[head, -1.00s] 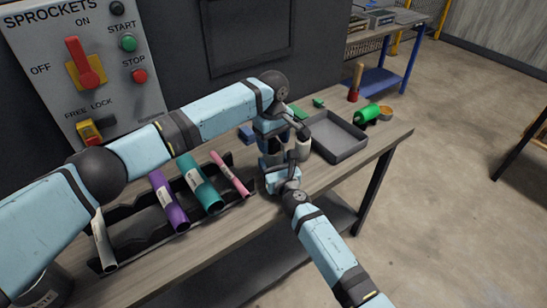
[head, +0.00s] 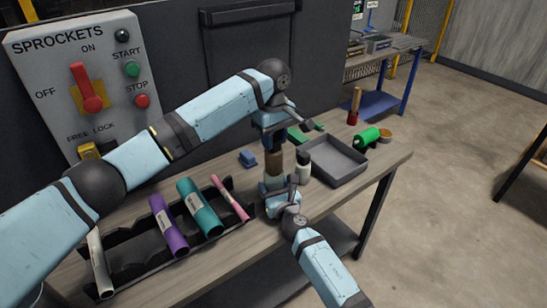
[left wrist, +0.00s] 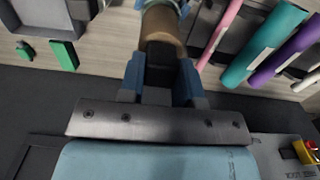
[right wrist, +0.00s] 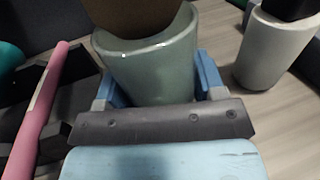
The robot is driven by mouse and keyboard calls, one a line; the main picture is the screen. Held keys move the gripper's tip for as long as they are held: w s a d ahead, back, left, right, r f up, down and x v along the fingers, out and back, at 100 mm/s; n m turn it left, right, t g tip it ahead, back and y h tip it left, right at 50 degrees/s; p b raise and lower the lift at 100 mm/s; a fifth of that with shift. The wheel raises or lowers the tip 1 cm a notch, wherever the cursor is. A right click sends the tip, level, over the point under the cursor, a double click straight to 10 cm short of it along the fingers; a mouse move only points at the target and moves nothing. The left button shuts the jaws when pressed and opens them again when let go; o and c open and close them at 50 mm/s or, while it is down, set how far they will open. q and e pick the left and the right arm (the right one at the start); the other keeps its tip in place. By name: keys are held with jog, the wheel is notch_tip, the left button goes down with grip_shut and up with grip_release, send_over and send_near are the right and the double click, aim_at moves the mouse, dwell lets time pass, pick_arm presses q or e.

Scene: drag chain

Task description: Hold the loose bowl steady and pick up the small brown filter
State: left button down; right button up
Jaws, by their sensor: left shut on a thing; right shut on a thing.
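The small brown filter (head: 274,164) is a brown cylinder below my left gripper (head: 272,138). In the left wrist view, my left gripper (left wrist: 160,68) is shut on the filter (left wrist: 163,27). The loose bowl (head: 273,183) is pale grey-green and upright on the bench. In the right wrist view, my right gripper (right wrist: 155,88) is shut on the bowl (right wrist: 150,65) from the side. The filter (right wrist: 143,15) stands above the bowl's rim, its lower end behind the near wall. I cannot tell how deep it sits.
A pale cup with a dark top (head: 303,164) stands close right of the bowl. A grey tray (head: 345,177) is beyond it. A rack with a pink tube (head: 231,198), teal and purple rolls is at left.

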pick_arm(q)
notch_tip(320, 180, up, 9)
jog(key=shift+r, duration=0.1)
pick_arm(e)
jog(key=o, duration=1)
jog(key=shift+s, duration=0.1)
